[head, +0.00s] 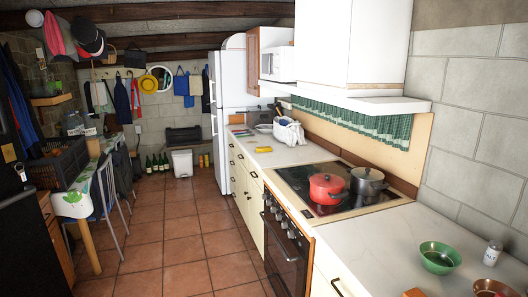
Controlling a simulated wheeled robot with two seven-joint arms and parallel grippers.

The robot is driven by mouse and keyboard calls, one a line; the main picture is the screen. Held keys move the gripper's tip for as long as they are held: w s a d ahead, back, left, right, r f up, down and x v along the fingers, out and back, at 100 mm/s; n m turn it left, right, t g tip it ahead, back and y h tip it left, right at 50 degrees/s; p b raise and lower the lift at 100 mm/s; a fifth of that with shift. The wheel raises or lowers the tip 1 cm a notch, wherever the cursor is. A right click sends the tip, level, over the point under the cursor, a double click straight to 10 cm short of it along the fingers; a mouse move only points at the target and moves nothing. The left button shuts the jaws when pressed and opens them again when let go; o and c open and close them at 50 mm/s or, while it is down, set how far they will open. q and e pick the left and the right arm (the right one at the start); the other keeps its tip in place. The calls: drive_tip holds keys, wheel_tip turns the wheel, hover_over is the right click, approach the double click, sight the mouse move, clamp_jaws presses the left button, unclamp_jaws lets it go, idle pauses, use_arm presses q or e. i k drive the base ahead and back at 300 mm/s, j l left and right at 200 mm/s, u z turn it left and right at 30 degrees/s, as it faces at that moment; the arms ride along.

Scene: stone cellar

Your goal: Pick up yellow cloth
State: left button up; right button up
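Neither of my grippers shows in the head view, and nothing is seen touching the cloth.
A red pot (326,189) and a grey pot (367,182) stand on the black cooktop (306,204). The white bag (288,132) stands behind the cloth. A green bowl (438,257) is on the near counter. The tiled floor (186,222) is clear along the aisle.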

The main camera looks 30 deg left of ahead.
sight(266, 148)
drive_tip(key=u, duration=0.75)
drive_tip(key=i+j+u, duration=0.25)
drive_tip(key=i+u, duration=0.6)
drive_tip(key=i, duration=5.2)
drive_tip(key=i+z, duration=0.25)
drive_tip(key=z, duration=0.15)
drive_tip(key=i+j+z, duration=0.15)
drive_tip(key=z, duration=0.2)
drive_tip(key=i+j+z, duration=0.2)
drive_tip(key=i+z, duration=0.2)
drive_tip(key=z, duration=1.9)
drive_tip(key=k+l, duration=0.05)
